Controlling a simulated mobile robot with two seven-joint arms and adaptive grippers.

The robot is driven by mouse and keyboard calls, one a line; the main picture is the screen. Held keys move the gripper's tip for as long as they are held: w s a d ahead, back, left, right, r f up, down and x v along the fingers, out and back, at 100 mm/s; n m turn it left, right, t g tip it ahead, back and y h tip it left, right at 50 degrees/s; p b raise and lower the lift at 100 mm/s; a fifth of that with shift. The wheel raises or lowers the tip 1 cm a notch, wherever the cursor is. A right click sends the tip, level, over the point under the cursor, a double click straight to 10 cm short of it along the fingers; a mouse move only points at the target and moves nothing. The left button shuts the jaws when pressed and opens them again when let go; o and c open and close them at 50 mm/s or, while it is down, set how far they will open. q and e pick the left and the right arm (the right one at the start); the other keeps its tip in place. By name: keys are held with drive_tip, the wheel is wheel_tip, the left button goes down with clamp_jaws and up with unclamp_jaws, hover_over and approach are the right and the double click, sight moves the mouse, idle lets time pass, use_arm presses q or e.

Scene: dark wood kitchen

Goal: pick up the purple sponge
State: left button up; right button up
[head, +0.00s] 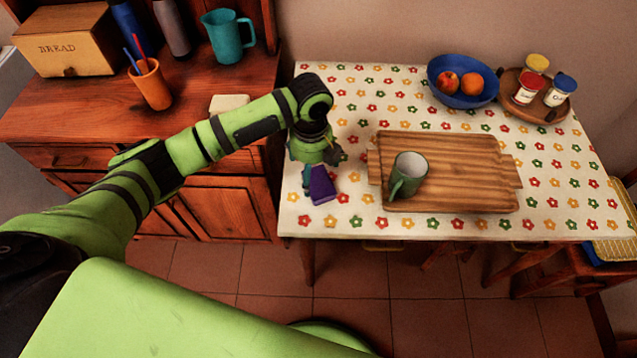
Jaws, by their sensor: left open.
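The purple sponge (321,186) lies near the left front edge of the table with the flowered cloth (350,223). My left gripper (312,172) points down over it from above and behind. Its fingers are dark, small and partly hidden by the wrist, and they overlap the far end of the sponge in the picture. I cannot tell whether they touch it. The left gripper is open. My right gripper does not show.
A wooden board (470,170) with a green mug (408,177) on it is right of the sponge. A blue bowl (462,99) of fruit and a round tray (508,82) with jars stand at the back. A wooden cabinet (60,105) is left of the table.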

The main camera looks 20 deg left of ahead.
sight(314, 183)
use_arm(q)
drive_tip(key=f, duration=0.2)
drive_tip(key=f+p, duration=0.1)
drive_tip(key=f, duration=0.2)
drive_tip(key=shift+w+d+f, duration=0.1)
drive_tip(key=shift+w+f, duration=0.1)
drive_tip(key=shift+f, duration=0.55)
drive_tip(key=c, duration=0.6)
drive_tip(key=shift+c, duration=0.3)
drive_tip(key=shift+r, duration=0.5)
drive_tip(key=r, duration=0.1)
drive_tip(key=d+r+b, duration=0.1)
drive_tip(key=r, duration=0.1)
drive_tip(key=shift+w+d+r, duration=0.1)
drive_tip(key=shift+d+r, duration=0.05)
drive_tip(key=shift+r, duration=0.15)
drive_tip(key=shift+w+d+r+b, duration=0.15)
drive_tip(key=shift+d+r+b, duration=0.25)
drive_tip(key=shift+d+r, duration=1.05)
drive_tip(key=shift+w+d+r+b, duration=0.1)
drive_tip(key=shift+d+r+b, duration=0.45)
drive_tip(key=shift+d, duration=1.45)
drive_tip(key=shift+w+d+r+b, duration=0.15)
drive_tip(key=shift+d+r+b, duration=0.1)
drive_tip(key=shift+d+r, duration=1.25)
